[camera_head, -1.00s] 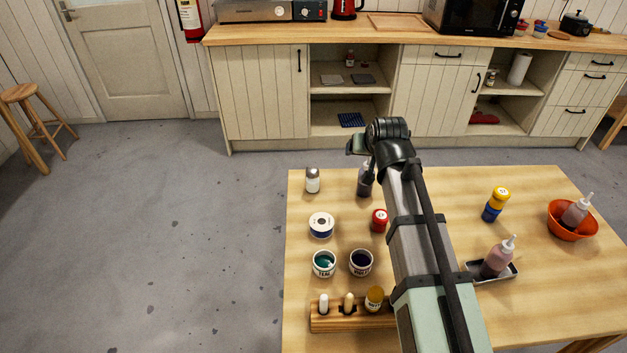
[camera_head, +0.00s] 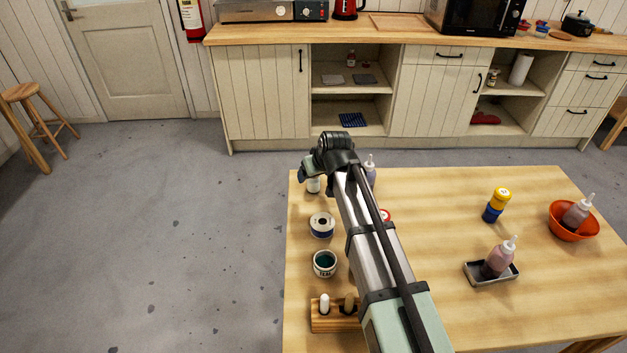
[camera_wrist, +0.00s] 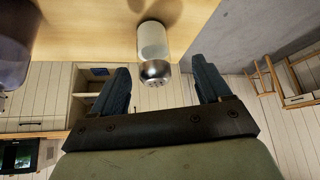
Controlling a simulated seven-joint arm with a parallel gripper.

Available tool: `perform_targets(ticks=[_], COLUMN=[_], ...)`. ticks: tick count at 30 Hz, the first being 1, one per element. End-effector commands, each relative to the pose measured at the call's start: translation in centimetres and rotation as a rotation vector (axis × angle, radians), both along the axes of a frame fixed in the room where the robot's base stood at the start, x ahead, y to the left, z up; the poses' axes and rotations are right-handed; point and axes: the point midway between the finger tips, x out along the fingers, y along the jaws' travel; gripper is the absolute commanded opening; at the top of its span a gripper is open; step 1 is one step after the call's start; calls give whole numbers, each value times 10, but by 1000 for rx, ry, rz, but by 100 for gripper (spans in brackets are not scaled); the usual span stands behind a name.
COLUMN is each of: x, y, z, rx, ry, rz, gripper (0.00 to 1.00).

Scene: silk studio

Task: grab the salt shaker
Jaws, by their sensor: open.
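The salt shaker (camera_head: 313,186), a clear body with a silver cap, stands at the far left corner of the wooden table (camera_head: 430,215). In the head view my arm's end covers its top. In the wrist view the salt shaker (camera_wrist: 153,50) lies ahead of my gripper (camera_wrist: 165,80), its silver cap nearest to me. It appears between the lines of the two blue-grey fingers, nearer the left one. The fingers are apart and nothing is between them. I cannot tell how far the cap is from the fingertips.

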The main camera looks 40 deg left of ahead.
Motion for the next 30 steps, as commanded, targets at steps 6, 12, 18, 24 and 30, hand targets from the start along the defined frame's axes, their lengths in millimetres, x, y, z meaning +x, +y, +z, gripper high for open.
perform_targets(ticks=[6, 12, 18, 24, 30], x=[3, 10, 21, 22, 22], y=[5, 14, 28, 33, 33], z=[-8, -17, -37, -47, -47], rx=[0, 0, -1, 0, 1], ry=[0, 0, 0, 0, -1], rz=[0, -1, 0, -1, -1], gripper=[77, 77, 77, 77, 72])
